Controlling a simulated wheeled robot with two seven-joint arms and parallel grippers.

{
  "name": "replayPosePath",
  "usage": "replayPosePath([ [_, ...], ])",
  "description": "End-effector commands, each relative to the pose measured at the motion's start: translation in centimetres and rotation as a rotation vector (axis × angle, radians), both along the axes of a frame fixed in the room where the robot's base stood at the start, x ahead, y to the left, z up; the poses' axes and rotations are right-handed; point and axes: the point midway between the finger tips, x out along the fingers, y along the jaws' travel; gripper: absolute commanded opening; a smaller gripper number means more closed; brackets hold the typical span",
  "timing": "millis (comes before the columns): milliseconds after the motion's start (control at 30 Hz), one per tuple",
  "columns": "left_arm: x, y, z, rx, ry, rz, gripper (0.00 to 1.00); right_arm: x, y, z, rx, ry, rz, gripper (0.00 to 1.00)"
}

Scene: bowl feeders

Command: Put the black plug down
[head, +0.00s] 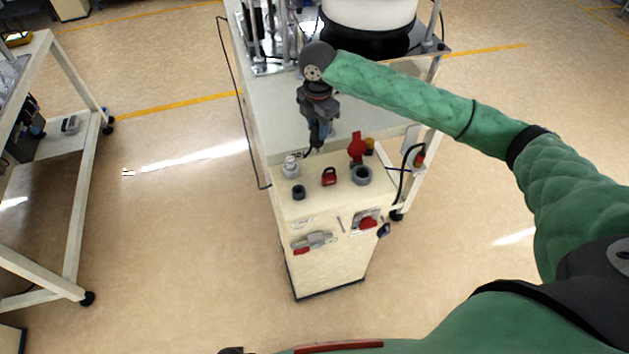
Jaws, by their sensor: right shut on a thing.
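My right gripper (316,147) reaches in from the right and points down over the boundary between the feeder table and the cream cabinet top. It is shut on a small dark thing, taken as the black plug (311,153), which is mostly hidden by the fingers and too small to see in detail. I cannot tell whether it touches the surface below. My left gripper is not in view.
The cream cabinet (335,262) carries a silver fitting (290,167), a dark grey ring (298,192), a red padlock (329,177), a grey socket (361,175) and a red upright part (356,147). A white feeder bowl (368,12) stands behind. Open floor lies left.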

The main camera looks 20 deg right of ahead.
Motion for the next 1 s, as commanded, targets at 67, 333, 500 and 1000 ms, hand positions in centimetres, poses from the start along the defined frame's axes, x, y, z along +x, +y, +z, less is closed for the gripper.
replayPosePath([
  [67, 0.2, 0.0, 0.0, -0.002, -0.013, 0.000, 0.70, 0.0, -0.1, -0.1, 0.000, 0.000, -0.004, 0.04],
  [333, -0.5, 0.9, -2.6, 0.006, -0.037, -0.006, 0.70, -0.1, -0.2, -3.8, -0.001, 0.002, -0.010, 0.04],
  [500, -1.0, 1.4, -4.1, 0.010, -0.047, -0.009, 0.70, -0.1, -0.2, -5.8, 0.000, 0.000, -0.011, 0.04],
  [1000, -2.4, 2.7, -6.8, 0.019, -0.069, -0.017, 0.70, -0.1, -0.2, -9.9, 0.000, -0.001, -0.009, 0.04],
])
